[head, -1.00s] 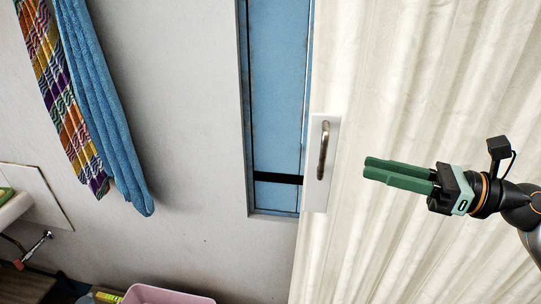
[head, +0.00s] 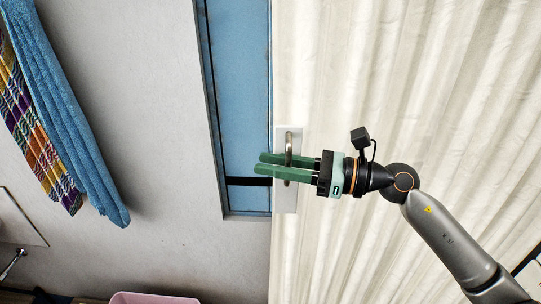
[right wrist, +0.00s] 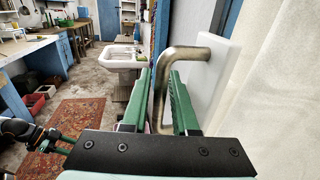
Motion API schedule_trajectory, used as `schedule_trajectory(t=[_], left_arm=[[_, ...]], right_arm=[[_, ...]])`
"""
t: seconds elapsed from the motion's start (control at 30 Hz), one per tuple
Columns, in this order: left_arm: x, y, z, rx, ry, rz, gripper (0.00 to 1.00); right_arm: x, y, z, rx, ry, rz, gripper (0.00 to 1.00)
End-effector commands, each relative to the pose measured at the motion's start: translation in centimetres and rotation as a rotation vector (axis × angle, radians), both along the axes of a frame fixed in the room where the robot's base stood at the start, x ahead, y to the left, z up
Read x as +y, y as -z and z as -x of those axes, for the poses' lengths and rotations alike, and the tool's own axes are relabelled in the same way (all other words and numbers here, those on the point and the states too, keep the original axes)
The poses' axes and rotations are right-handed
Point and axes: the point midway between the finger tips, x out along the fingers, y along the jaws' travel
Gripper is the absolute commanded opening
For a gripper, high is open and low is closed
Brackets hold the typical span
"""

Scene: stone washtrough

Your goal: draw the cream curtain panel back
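The cream curtain panel (head: 400,90) hangs in folds on the right of the head view. A white plate (head: 287,203) with a metal bar handle (head: 289,143) is on its left edge; the handle also shows in the right wrist view (right wrist: 158,95). My right gripper (head: 258,164) reaches across the plate from the right. In the right wrist view its green fingers (right wrist: 163,75) stand on either side of the handle bar, with slim gaps, so it is open around it. My left gripper (right wrist: 66,143) shows small and partly hidden at the lower left of that view.
A blue door or window panel (head: 235,80) in a frame lies left of the curtain edge. Towels (head: 75,120) hang on the wall at left. A pink tub (head: 152,298) is at the bottom. The right wrist view shows a white basin (right wrist: 117,57) and a rug (right wrist: 75,105).

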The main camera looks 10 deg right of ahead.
Motion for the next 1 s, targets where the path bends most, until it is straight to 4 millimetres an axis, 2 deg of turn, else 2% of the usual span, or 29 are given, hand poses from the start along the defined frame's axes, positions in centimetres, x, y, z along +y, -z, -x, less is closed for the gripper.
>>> schedule_trajectory(t=[0.37,0.6,1.0], left_arm=[[-0.01,-0.16,0.02,0.001,0.000,0.000,0.50],[-0.01,-0.16,0.03,0.001,0.000,0.000,0.50],[0.00,-0.15,0.04,0.001,0.000,0.000,0.50]], right_arm=[[0.52,0.08,-0.22,0.000,0.000,0.001,0.26],[0.50,0.07,-0.21,0.000,-0.001,0.001,0.00],[0.48,0.06,-0.21,0.000,-0.001,0.001,0.00]])
